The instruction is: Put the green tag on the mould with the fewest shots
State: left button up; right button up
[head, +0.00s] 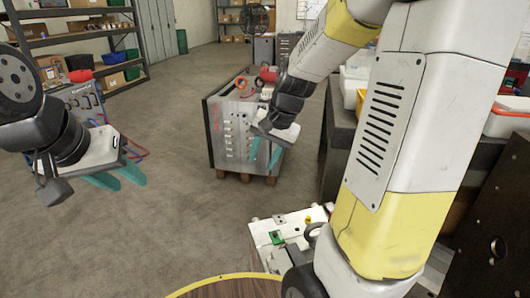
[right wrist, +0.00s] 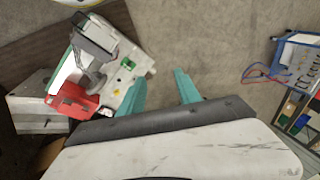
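My right gripper (head: 265,153) hangs in front of a grey metal mould block (head: 218,125), its teal fingers apart and empty; they also show apart in the right wrist view (right wrist: 162,90). My left gripper (head: 118,178) is open and empty over bare floor at the left. A small green piece (head: 277,236), perhaps the tag, lies on a pale surface low in the head view; it also shows in the right wrist view (right wrist: 127,64). Another mould-like block (head: 92,106) with red and blue hoses stands behind my left gripper. No shot numbers are readable.
The grey block stands on a wooden pallet (head: 238,176) with an orange ring (head: 243,84) on top. A red object (right wrist: 75,101) lies near the green piece. A dark bench (head: 338,140) with bins stands at right. Shelves (head: 75,35) line the back left. The middle floor is clear.

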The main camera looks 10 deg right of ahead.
jog(key=s+r+n+t, duration=0.1)
jog(key=s+r+n, duration=0.2)
jog(key=s, duration=0.5)
jog(key=s+a+r+n+t, duration=0.1)
jog(key=s+r+n, duration=0.2)
jog(key=s+r, duration=0.3)
jog(key=shift+s+r+n+t, duration=0.3)
jog(key=shift+s+t, duration=0.1)
jog(key=shift+s, duration=0.55)
jog(key=shift+d, duration=0.1)
